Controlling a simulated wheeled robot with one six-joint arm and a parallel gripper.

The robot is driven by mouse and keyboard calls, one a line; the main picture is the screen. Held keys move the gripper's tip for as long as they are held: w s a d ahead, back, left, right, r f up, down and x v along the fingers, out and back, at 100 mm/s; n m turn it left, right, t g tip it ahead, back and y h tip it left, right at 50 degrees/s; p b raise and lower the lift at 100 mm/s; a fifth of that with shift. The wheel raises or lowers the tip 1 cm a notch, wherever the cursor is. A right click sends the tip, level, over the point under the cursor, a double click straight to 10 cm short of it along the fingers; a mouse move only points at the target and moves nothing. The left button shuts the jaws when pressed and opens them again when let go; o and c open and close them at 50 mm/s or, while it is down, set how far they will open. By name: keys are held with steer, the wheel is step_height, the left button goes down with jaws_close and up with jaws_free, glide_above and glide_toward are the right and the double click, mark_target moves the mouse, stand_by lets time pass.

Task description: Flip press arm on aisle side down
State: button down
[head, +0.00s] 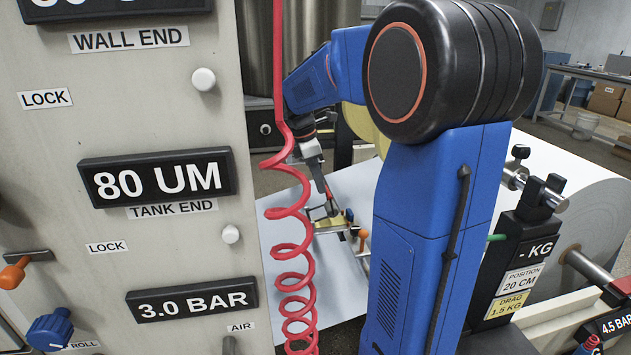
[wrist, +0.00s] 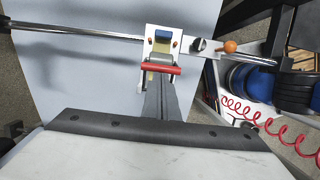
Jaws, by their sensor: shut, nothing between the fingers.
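A small bracket device (wrist: 160,40) with yellow and blue parts sits on a metal rod (wrist: 80,30) over the pale sheet. It carries a grey roller and a red bar (wrist: 164,69), which look like the press arm; whether it is up or down I cannot tell. In the head view the red bar (head: 329,193) shows small, above the yellow part (head: 327,222). My gripper (wrist: 160,88) is shut and empty, its dark fingers pointing at the red bar and partly under it in the picture. Contact is unclear. In the head view my gripper (head: 321,183) is right at the device.
An orange knob (wrist: 229,46) stands beside the bracket. The pale sheet (head: 345,190) spreads below, feeding from a large roll (head: 590,230). A coiled red hose (head: 292,250) hangs before the grey panel (head: 130,240) at left. A black post (head: 515,250) stands at right.

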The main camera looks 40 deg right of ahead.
mark_target(328, 203)
steer(key=shift+s+d+f+t+y, duration=0.15)
steer(key=shift+s+d+f+y, duration=0.05)
steer(key=shift+d+y, duration=0.25)
steer(key=shift+s+d+f+t+y, duration=0.25)
steer(key=shift+d+y, duration=0.1)
steer(key=shift+d, duration=0.15)
steer(key=shift+s+d+f+t+y, duration=0.1)
steer(key=shift+s+d+f+y, duration=0.1)
steer(key=shift+d+y, duration=0.25)
steer(key=shift+s+d+f, duration=0.2)
steer(key=shift+d+f, duration=0.2)
steer(key=shift+d, duration=0.1)
steer(key=shift+s+d+f, duration=0.15)
steer(key=shift+d+f, duration=0.25)
steer(key=shift+d, duration=0.05)
